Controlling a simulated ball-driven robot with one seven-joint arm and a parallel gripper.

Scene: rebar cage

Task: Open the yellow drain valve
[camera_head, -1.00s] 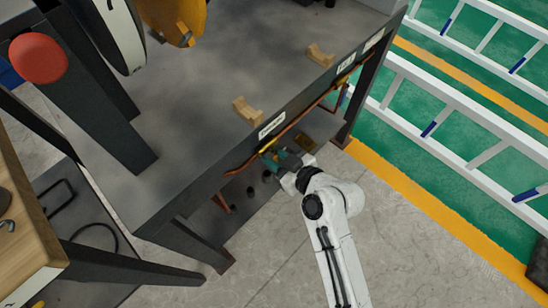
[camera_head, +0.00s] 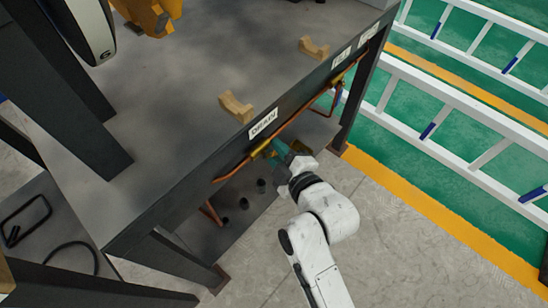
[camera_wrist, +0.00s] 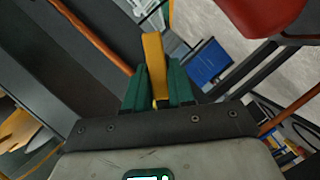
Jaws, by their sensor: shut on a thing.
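The yellow drain valve sits on a copper pipe (camera_head: 228,172) under the front edge of the grey bench, below a white label (camera_head: 263,124) that reads DRAIN. In the wrist view its yellow handle (camera_wrist: 153,55) stands between the two green fingers of my gripper (camera_wrist: 158,85). My gripper also shows in the head view (camera_head: 275,150), at the pipe just below the label. The fingers are shut on the handle. The valve body is mostly hidden by the fingers and the bench edge.
The grey bench (camera_head: 200,60) carries two wooden blocks (camera_head: 236,108). A second yellow valve handle (camera_head: 337,78) is farther right on the pipe. Dark round pieces (camera_head: 244,203) lie on the lower shelf. White ladder-like rails (camera_head: 470,150) stand on the right. The floor in front is clear.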

